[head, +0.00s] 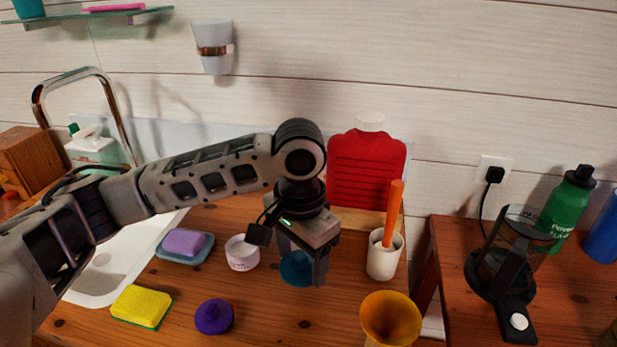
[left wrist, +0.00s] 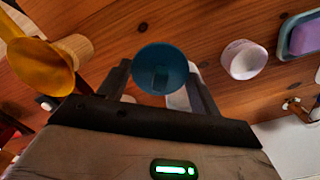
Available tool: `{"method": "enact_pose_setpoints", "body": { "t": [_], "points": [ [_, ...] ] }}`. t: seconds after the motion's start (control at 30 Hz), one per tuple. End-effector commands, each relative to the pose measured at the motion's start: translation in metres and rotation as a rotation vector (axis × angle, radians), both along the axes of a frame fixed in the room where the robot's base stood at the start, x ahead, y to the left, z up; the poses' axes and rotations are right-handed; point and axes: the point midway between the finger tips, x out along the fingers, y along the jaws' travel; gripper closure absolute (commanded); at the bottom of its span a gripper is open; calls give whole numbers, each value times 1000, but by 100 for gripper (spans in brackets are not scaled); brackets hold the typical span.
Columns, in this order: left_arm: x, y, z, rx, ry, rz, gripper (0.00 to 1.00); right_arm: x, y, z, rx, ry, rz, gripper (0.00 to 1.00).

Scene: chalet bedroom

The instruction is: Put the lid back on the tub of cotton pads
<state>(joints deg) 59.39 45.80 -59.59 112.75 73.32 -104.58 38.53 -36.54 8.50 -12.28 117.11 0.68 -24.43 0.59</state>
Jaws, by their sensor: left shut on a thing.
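The tub (head: 241,253) is a small, round, pale pink-white pot standing open on the wooden counter. It also shows in the left wrist view (left wrist: 243,62), right of the gripper. My left gripper (head: 302,270) points down and is shut on a round teal-blue lid (head: 294,269), to the right of the tub and apart from it. In the left wrist view the lid (left wrist: 160,62) sits between the two fingers, its face towards the camera. Whether the lid touches the counter is hard to tell. My right gripper is not in view.
A purple knobbed thing (head: 214,317), a yellow sponge (head: 142,306) and a soap dish (head: 185,248) with purple soap stand around the tub. A white cup (head: 384,262) with an orange handle and a yellow funnel (head: 390,318) are right of the gripper. A red bottle (head: 366,170) stands behind.

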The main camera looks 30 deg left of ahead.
Motion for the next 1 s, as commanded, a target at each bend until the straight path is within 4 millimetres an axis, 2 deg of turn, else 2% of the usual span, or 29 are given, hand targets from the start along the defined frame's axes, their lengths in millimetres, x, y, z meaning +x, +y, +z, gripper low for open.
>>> {"method": "enact_pose_setpoints", "body": {
  "t": [0.3, 0.8, 1.0],
  "points": [
    [24, 10, 24, -7, 4, -768, 57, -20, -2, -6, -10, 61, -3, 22],
    [61, 30, 59, -19, 0, -2032, 57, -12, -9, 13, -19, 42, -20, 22],
    [70, 35, 68, -18, -4, -2380, 57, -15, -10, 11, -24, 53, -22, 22]
  ]
}}
